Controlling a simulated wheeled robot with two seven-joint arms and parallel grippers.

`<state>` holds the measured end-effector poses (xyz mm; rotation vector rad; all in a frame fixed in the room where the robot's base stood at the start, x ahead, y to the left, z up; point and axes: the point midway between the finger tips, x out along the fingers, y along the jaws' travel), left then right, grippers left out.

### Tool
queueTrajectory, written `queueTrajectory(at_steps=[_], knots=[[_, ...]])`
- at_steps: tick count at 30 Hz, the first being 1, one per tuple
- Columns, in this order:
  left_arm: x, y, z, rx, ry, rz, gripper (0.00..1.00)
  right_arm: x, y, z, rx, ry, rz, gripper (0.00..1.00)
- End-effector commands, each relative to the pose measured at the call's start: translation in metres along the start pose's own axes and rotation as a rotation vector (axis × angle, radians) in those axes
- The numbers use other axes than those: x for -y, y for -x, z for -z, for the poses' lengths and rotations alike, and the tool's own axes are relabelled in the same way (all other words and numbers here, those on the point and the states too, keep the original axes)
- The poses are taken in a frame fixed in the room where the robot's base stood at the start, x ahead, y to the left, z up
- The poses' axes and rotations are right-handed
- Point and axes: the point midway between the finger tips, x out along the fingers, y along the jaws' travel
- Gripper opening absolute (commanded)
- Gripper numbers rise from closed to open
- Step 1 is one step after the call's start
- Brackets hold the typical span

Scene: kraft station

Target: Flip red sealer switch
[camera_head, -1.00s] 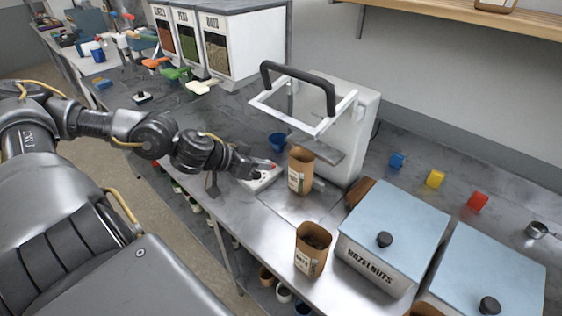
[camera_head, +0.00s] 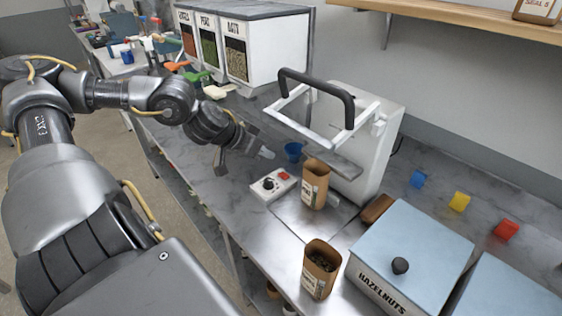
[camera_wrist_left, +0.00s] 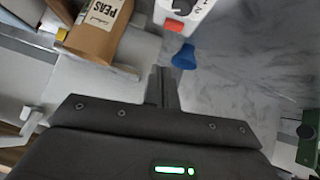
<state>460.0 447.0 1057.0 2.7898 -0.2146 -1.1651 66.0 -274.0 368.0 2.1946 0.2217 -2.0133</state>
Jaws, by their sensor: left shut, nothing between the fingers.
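The sealer's control box (camera_head: 264,190) is a small white box on the steel counter with a black knob and a red switch (camera_head: 284,175). In the left wrist view the red switch (camera_wrist_left: 174,25) shows at the top, on the edge of the white box (camera_wrist_left: 190,8). My left gripper (camera_head: 268,153) is shut and empty. It hovers above and behind the control box, apart from the switch. In the left wrist view its closed fingers (camera_wrist_left: 162,86) point up toward the blue cup. My right gripper is not in view.
The white sealer (camera_head: 365,140) with its raised black handle stands right of the box. A paper bag (camera_head: 315,184) stands at the sealer, another bag (camera_head: 320,270) nearer. A blue cup (camera_head: 292,151) is behind. The hazelnuts bin (camera_head: 415,250) is at the right.

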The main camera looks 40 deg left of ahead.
Motion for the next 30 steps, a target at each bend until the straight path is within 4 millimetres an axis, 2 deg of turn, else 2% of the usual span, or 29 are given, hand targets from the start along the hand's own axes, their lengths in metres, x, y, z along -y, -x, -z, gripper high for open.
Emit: queueTrajectory(at_steps=[1, 11, 18, 22, 30], knots=[[-0.002, -0.002, 0.003, -0.003, 0.006, -0.006, 0.0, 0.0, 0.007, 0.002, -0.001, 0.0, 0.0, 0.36], [0.0, -0.029, 0.003, -0.006, 0.011, 0.0, 0.0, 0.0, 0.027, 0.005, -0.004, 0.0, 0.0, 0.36], [-0.002, -0.067, 0.001, 0.0, 0.007, -0.002, 0.0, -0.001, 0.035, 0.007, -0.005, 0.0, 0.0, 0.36], [0.001, -0.081, -0.018, 0.006, 0.004, 0.003, 0.0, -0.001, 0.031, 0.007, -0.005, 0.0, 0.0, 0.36], [0.001, -0.092, -0.029, 0.003, 0.002, 0.003, 0.0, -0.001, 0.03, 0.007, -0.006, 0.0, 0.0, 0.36]])
